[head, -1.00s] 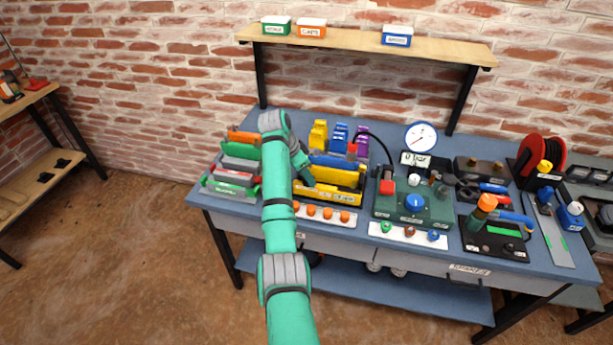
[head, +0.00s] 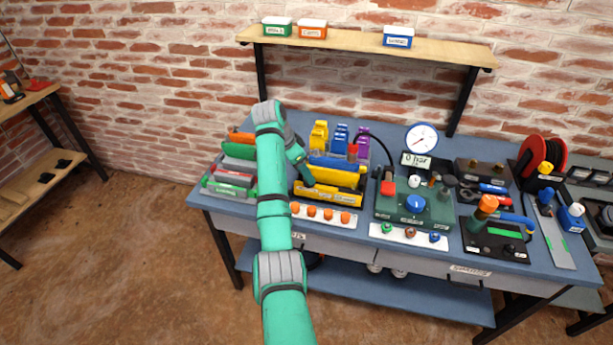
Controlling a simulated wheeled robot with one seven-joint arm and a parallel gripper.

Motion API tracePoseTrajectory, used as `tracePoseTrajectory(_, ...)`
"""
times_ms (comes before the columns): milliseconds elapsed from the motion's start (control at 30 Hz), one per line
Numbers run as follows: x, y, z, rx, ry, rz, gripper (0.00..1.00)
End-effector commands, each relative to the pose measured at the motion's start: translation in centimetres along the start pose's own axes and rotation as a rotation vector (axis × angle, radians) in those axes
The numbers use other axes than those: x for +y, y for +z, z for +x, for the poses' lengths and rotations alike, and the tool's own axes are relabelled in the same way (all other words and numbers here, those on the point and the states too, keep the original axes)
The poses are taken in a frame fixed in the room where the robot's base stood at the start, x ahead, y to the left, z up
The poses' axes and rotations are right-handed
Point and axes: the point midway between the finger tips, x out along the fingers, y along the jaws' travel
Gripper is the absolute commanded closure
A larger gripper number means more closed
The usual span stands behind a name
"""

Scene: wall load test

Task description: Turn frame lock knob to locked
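No label that I can read marks the frame lock knob, so I cannot tell for sure which part it is. A round blue knob (head: 415,204) sits on top of a green box (head: 386,208) at the middle right of the bench. My gripper (head: 308,179) is at the end of my arm, pointing down at the yellow-fronted black holder (head: 335,196), well left of the blue knob. Its fingers are too small and hidden to tell whether they are open or touching anything.
A row of orange knobs (head: 327,215) lies in front of the holder. Tools and a red reel (head: 543,155) crowd the right side. A shelf (head: 360,42) hangs above.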

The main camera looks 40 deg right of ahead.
Motion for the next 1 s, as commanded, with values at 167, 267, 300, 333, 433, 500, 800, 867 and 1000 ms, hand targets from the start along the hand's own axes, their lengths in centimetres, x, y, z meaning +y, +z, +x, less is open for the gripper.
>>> tracePoseTrajectory(167, -0.1, 0.0, -3.6, 0.001, -0.002, 0.000, 0.49)
tracePoseTrajectory(267, 0.0, 0.0, -5.0, 0.000, -0.001, 0.000, 0.49)
tracePoseTrajectory(300, 0.0, 0.0, -5.5, 0.000, -0.001, 0.000, 0.49)
tracePoseTrajectory(333, 0.0, 0.0, -5.8, 0.000, 0.000, 0.001, 0.49)
tracePoseTrajectory(433, 0.0, 0.0, -6.6, 0.000, 0.001, 0.001, 0.49)
tracePoseTrajectory(500, 0.1, 0.0, -6.9, 0.000, 0.001, 0.001, 0.49)
tracePoseTrajectory(800, 0.1, 0.0, -7.0, 0.000, 0.002, 0.001, 0.49)
tracePoseTrajectory(867, 0.1, 0.0, -7.0, 0.000, 0.002, 0.001, 0.49)
tracePoseTrajectory(1000, 0.1, 0.0, -7.0, 0.000, 0.002, 0.000, 0.49)
